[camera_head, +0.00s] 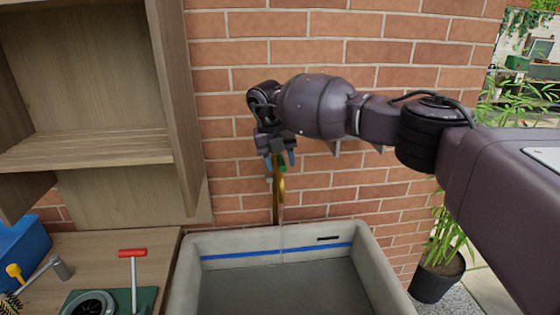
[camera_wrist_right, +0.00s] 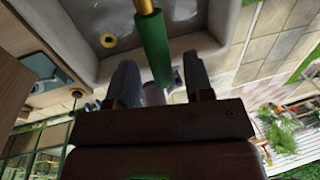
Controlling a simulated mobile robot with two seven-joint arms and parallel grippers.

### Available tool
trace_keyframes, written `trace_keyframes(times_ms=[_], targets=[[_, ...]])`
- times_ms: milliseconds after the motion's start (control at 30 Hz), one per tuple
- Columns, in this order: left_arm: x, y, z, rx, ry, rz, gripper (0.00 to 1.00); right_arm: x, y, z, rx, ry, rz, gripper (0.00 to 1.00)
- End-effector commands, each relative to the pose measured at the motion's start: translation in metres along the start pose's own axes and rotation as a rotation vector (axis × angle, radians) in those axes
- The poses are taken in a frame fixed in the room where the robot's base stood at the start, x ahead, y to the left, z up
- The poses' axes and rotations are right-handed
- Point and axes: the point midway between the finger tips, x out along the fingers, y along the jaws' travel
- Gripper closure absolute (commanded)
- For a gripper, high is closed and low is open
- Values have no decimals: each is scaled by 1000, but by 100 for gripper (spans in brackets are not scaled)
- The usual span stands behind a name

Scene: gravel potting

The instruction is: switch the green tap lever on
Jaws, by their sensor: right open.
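The brass tap (camera_head: 276,205) stands against the brick wall above the back of the sink. Its green lever (camera_wrist_right: 153,48) shows large in the right wrist view, as a green sleeve on a brass rod. In the head view only a bit of green shows below the gripper. My right gripper (camera_head: 277,160) is open and points down over the tap; in the right wrist view its fingers (camera_wrist_right: 160,68) lie on either side of the lever, with gaps showing. Whether either finger touches it is unclear. A thin pale line runs below the tap; I cannot tell if it is water. My left gripper is out of view.
The grey sink (camera_head: 384,280) with a blue stripe lies below; its brass drain (camera_wrist_right: 107,40) shows in the right wrist view. A wooden shelf (camera_head: 180,110) stands left of the tap. A red-handled tool (camera_head: 132,253) and blue bin (camera_head: 25,247) are on the bench. A potted plant (camera_head: 436,280) stands right.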

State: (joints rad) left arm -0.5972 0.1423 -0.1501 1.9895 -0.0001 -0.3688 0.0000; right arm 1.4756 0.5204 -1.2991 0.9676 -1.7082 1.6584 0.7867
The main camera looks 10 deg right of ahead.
Motion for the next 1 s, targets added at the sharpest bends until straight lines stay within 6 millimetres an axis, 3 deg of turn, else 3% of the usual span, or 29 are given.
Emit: trace_keyframes(times_ms=[167, 600, 1000], targets=[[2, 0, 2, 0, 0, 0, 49, -19, 0, 1, 0, -3, 0, 53], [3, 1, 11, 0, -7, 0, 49, -92, 0, 1, 1, -2, 0, 53], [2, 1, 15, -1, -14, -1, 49, -107, 0, 0, 0, 0, 1, 53]])
